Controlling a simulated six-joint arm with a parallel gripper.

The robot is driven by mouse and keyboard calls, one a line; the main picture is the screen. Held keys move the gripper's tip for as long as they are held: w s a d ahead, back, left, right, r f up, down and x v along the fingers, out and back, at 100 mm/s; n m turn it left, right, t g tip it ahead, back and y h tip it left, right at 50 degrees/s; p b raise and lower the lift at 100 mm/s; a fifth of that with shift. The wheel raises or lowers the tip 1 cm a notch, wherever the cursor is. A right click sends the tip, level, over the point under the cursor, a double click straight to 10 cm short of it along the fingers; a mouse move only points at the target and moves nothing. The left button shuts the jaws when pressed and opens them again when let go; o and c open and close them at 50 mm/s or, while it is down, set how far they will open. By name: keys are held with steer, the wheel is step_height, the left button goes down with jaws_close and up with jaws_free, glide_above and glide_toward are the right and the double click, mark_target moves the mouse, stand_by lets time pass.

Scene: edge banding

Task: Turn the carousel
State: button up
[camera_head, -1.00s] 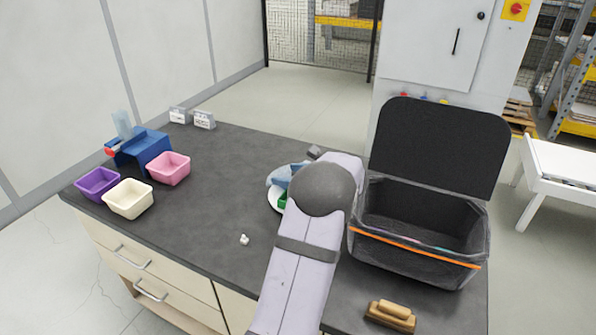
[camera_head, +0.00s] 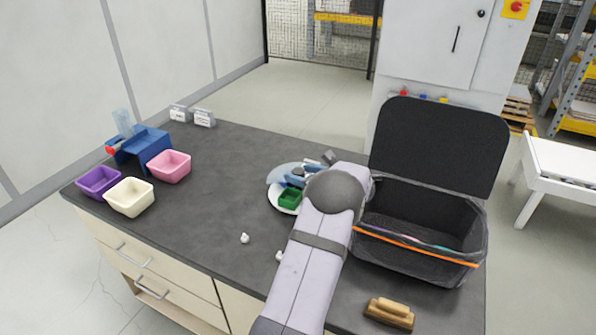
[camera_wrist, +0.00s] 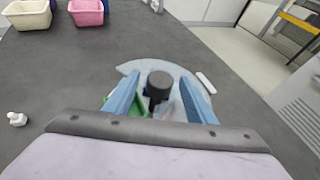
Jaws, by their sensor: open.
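The carousel is a round pale disc (camera_head: 274,196) on the dark bench, partly hidden by my arm in the head view. The disc (camera_wrist: 178,70) also shows in the wrist view, with a dark upright knob (camera_wrist: 159,84) on it. A green bin (camera_head: 290,199) sits on the disc; part of it (camera_wrist: 139,106) shows beside my left finger in the wrist view. My gripper (camera_wrist: 163,90) is open over the disc, with its two blue fingers on either side of the knob. I cannot tell whether they touch it.
A black open-lidded box (camera_head: 418,262) stands right of my arm, with a wooden-handled brush (camera_head: 390,313) in front. Pink (camera_head: 169,167), purple (camera_head: 98,182) and cream (camera_head: 129,197) bins stand at the left. A small white piece (camera_head: 244,238) lies on clear bench.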

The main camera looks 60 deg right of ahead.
steer(key=shift+x, duration=1)
jaws_close()
